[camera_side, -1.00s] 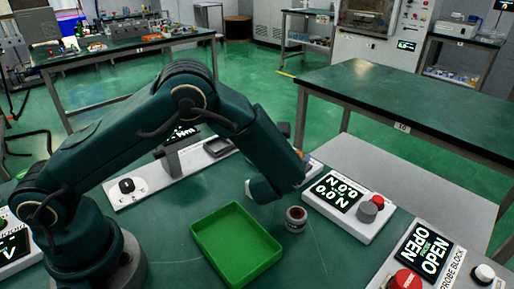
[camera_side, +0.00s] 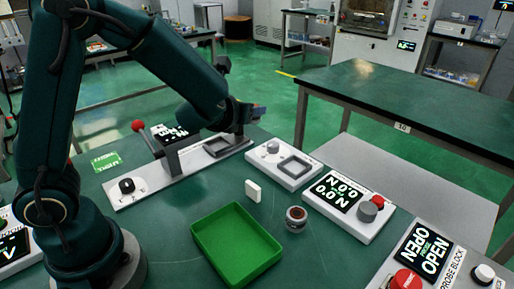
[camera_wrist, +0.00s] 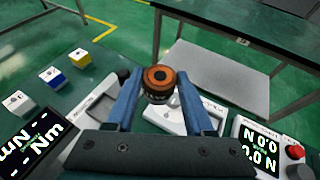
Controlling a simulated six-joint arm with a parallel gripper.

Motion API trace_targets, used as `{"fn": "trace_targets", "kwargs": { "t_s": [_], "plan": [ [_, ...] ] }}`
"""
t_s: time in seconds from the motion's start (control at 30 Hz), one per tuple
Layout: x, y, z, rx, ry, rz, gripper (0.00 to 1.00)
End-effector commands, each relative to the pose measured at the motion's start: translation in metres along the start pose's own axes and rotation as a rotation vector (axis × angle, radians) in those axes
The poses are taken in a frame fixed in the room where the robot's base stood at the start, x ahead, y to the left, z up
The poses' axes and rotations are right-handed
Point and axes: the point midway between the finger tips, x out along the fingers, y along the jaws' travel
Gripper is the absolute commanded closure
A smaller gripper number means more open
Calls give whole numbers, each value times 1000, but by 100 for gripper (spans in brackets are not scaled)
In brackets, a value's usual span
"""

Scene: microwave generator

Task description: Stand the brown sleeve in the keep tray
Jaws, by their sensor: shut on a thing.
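My gripper (camera_wrist: 158,97) has its blue fingers shut on a short round thing, the brown sleeve (camera_wrist: 158,77), with an orange-brown ring top, a dark centre and a dark body. In the side view my gripper (camera_side: 259,112) is raised at the back of the bench, above the white stations; the sleeve is hard to make out there. The green tray (camera_side: 201,238), which I take as the keep tray, lies empty on the near bench, well away from the gripper.
A small round jar-like thing (camera_side: 296,219) stands right of the tray, with a white block (camera_side: 253,190) behind it. White stations with a display (camera_side: 341,190), a square recess (camera_side: 296,167) and a red button (camera_side: 405,281) line the right. A red-knobbed lever (camera_side: 138,126) stands behind.

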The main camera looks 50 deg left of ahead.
Motion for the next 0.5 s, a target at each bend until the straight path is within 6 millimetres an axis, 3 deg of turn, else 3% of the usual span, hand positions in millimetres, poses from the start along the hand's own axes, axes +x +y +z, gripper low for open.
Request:
{"fn": "trace_targets", "kwargs": {
  "t_s": [0.17, 0.3, 0.5],
  "plan": [
    [-10, 6, 26, -13, -10, 6, 100],
    [-32, 14, 48, -12, -11, -3, 100],
    [-70, 21, 58, 21, -9, -73, 100]
  ]
}}
